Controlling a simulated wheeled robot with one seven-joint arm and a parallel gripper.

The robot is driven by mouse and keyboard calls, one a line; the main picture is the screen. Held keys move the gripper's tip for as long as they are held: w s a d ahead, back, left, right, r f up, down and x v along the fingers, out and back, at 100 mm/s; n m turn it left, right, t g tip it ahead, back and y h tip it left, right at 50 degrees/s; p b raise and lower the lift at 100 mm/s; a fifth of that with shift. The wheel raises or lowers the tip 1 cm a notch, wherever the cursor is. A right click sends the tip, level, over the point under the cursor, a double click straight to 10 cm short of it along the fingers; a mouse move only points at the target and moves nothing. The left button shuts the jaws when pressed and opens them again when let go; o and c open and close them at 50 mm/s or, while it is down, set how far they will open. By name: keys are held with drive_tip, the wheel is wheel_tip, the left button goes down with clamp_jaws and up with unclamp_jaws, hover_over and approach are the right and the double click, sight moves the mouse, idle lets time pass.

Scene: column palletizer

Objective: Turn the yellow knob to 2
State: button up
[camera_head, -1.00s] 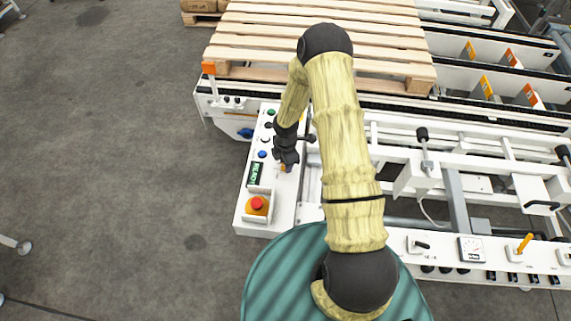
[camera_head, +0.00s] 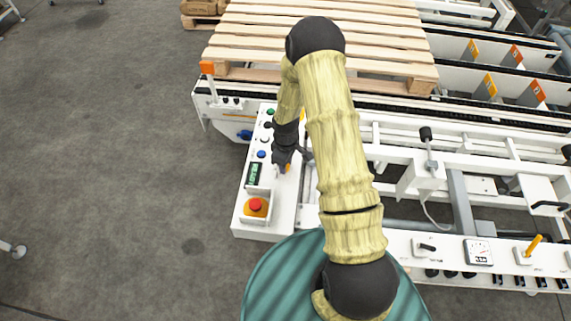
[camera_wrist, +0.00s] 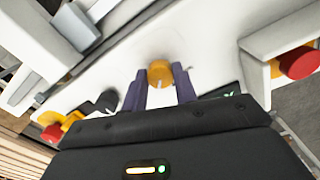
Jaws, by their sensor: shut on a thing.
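The yellow knob (camera_wrist: 159,73) sits on the white control panel, between the two fingers of my gripper (camera_wrist: 160,88) in the wrist view. My gripper is shut on the knob. In the head view my gripper (camera_head: 284,164) is over the panel (camera_head: 263,228), and a bit of the knob (camera_head: 288,168) shows beside the fingers. The numbers around the knob are too small or hidden, so I cannot tell its setting.
A red emergency button (camera_head: 256,205) in a raised guard and a green display (camera_head: 254,173) are on the panel's left side. Several push buttons line its left edge. A wooden pallet (camera_head: 320,50) lies behind, and white conveyor rails (camera_head: 470,150) are at right.

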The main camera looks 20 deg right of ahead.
drive_tip(key=shift+w+r+m, duration=0.1)
drive_tip(key=shift+m, duration=0.6)
drive_tip(key=o, duration=1)
drive_tip(key=shift+c, duration=0.2)
wheel_tip(320, 180, up, 17)
drive_tip(key=b, duration=0.1)
drive_tip(key=shift+r+b, duration=0.15)
drive_tip(key=shift+b, duration=0.15)
